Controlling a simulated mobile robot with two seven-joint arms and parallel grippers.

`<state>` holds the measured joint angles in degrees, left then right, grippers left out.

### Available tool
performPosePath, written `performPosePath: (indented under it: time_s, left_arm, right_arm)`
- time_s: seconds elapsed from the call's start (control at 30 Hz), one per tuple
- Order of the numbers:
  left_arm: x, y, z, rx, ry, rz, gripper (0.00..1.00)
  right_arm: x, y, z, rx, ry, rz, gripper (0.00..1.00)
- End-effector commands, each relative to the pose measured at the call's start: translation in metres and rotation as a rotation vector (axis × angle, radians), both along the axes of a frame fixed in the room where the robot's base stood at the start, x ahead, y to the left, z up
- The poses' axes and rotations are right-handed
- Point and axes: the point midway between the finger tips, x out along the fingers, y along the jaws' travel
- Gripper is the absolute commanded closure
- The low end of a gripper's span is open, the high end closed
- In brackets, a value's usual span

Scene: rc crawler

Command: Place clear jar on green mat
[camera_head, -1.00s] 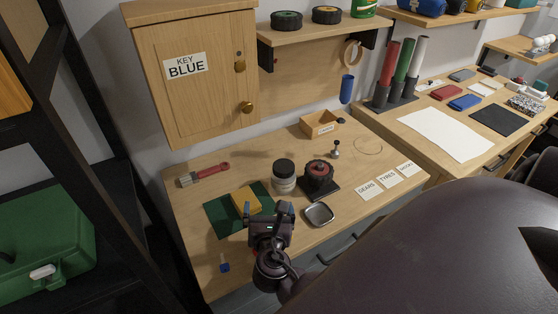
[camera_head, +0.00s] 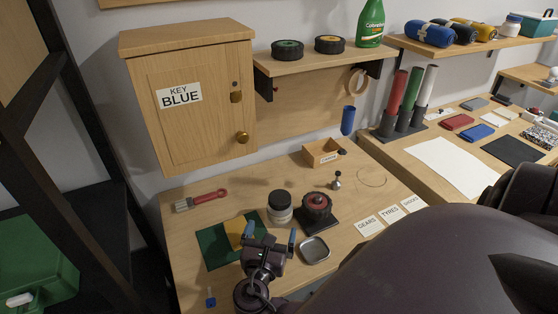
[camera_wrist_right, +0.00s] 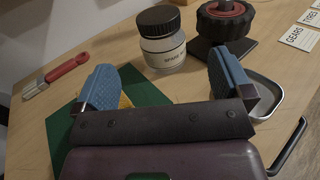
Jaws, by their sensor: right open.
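The clear jar (camera_head: 280,207) has a black lid and a pale label and stands upright on the wooden table. In the right wrist view the jar (camera_wrist_right: 163,45) is ahead of and between the spread fingers, apart from them. The green mat (camera_head: 214,246) lies left of the jar, with a yellow block (camera_head: 236,232) on it; my gripper partly hides both. My right gripper (camera_head: 269,239) is open and empty, in front of the jar and over the mat's right side; its blue finger pads also show in the right wrist view (camera_wrist_right: 165,85). My left gripper is not in view.
A red-and-black wheel (camera_head: 317,203) on a dark base stands just right of the jar. A metal tray (camera_head: 314,250) lies in front of it. A red-handled brush (camera_head: 201,200) lies at the back left. A cabinet (camera_head: 193,100) hangs above the table's back left.

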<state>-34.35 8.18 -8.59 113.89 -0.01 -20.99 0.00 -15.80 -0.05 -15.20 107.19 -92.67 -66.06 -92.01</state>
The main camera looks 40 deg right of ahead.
Motion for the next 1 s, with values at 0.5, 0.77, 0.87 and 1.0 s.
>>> performPosePath:
  time_s: [0.5,0.77,0.87,1.0]
  left_arm:
    - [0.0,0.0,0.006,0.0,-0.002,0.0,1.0]
    - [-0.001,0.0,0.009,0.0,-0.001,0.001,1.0]
    - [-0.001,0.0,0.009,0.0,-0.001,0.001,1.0]
    - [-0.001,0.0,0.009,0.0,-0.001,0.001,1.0]
  right_arm:
    - [0.03,-0.044,0.001,-0.001,0.0,0.0,0.02]
    - [0.051,-0.071,0.002,-0.002,0.001,0.001,0.02]
    - [0.054,-0.076,0.001,0.0,0.001,0.0,0.02]
    - [0.054,-0.077,0.001,0.001,0.002,0.0,0.02]
